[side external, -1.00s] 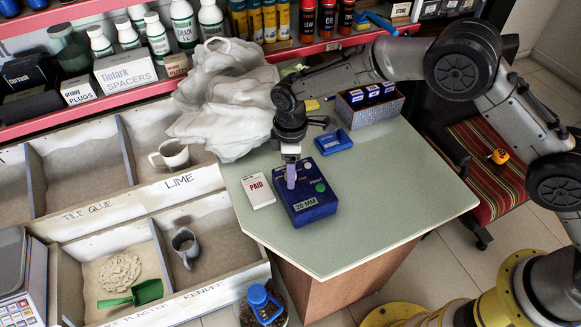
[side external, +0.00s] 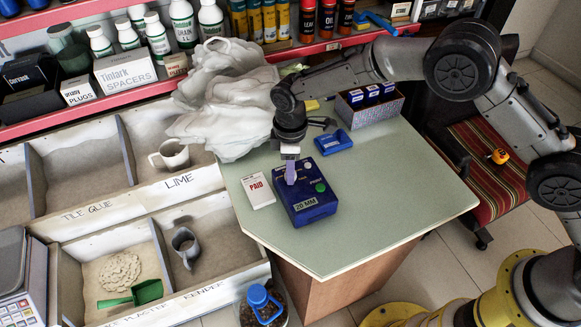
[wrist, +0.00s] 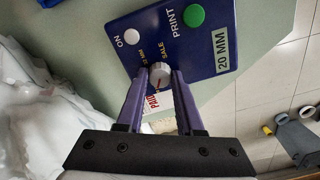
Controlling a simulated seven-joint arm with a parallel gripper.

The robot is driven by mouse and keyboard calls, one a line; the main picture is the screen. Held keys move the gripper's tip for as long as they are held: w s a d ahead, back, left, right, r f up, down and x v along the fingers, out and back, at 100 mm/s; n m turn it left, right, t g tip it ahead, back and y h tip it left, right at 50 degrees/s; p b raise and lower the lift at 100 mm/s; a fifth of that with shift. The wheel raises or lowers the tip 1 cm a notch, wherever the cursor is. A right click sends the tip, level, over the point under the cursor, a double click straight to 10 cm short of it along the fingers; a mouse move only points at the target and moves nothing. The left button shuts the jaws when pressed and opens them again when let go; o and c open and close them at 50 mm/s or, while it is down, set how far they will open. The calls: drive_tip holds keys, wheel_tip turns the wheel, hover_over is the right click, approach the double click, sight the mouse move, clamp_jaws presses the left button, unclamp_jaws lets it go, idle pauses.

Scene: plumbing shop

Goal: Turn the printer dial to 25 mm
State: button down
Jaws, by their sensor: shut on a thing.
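The blue printer (side external: 312,196) stands on the green table top. Its front label reads 20 MM (wrist: 222,50). The printer's upper face also shows in the wrist view (wrist: 198,66), with a pale round dial (wrist: 159,70) and the printed words ON, PRINT and SALE. Small text near the dial is partly hidden. My gripper (side external: 290,183) points down over the printer. In the wrist view my gripper's two purple fingers (wrist: 159,76) are shut on the dial, one on each side. A thin reddish mark shows by the dial; its exact setting is hard to read.
The printer has a green button (wrist: 194,15) and a white button (wrist: 131,37). A white PAID card (side external: 258,191) lies just left of the printer. A blue pad (side external: 333,142) and a box of small cartons (side external: 372,110) stand behind. White bags (side external: 225,95) crowd the back left. The table's right is clear.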

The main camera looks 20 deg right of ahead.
drive_tip(key=m, duration=0.6)
drive_tip(key=shift+m, duration=2.6)
drive_tip(key=c, duration=0.5)
unclamp_jaws()
drive_tip(key=shift+c, duration=0.2)
wheel_tip(320, 180, up, 14)
